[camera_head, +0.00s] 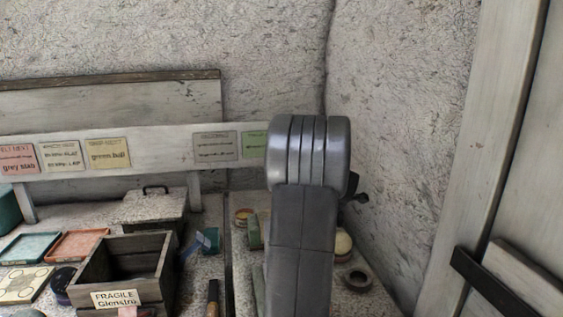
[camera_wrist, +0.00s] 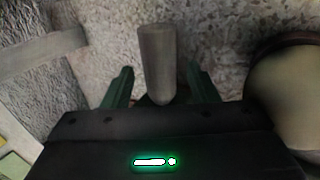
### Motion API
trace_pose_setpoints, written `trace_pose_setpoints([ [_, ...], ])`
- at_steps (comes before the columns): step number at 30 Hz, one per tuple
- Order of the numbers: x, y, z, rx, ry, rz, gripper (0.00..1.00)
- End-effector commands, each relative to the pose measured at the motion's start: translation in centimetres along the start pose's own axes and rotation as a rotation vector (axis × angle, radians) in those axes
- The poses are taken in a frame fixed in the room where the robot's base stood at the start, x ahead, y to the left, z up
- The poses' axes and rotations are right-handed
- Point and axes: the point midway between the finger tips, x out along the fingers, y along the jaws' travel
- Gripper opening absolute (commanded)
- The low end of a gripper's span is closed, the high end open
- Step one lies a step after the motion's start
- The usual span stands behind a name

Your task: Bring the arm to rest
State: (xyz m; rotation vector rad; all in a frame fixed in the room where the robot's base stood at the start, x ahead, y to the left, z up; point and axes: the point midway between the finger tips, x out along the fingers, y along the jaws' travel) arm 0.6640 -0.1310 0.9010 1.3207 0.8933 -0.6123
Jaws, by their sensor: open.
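My arm stands up in the right half of the head view, bent at its grey top joint. My gripper is mostly hidden behind it there; a small dark part shows just right of the arm. In the wrist view my gripper (camera_wrist: 162,80) is open, with its two green fingers spread apart. A grey cylinder (camera_wrist: 157,55) shows upright between the fingers in the picture. I cannot tell how far beyond them it stands. The fingers do not visibly touch it.
A pale rounded thing (camera_wrist: 290,95) is close at the wrist view's right. In the head view, a dark open box (camera_head: 125,270) labelled FRAGILE, a lidded grey box (camera_head: 155,210) and shallow trays stand left. A ring (camera_head: 358,280) lies right of my arm, near the rough wall (camera_head: 400,130).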

Motion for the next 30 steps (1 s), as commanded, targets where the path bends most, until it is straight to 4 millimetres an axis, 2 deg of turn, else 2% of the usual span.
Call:
trace_pose_setpoints([
  [5, -2.6, 0.1, 0.1, 0.001, -0.002, 0.003, 0.53],
  [21, -13.5, 0.1, 0.0, 0.000, -0.002, 0.002, 0.53],
  [22, -13.3, 0.0, 0.0, 0.000, 0.000, -0.001, 0.53],
  [24, -11.2, -0.2, -0.1, 0.000, 0.003, -0.005, 0.53],
  [30, -7.2, -0.1, -0.1, 0.000, 0.003, -0.005, 0.53],
])
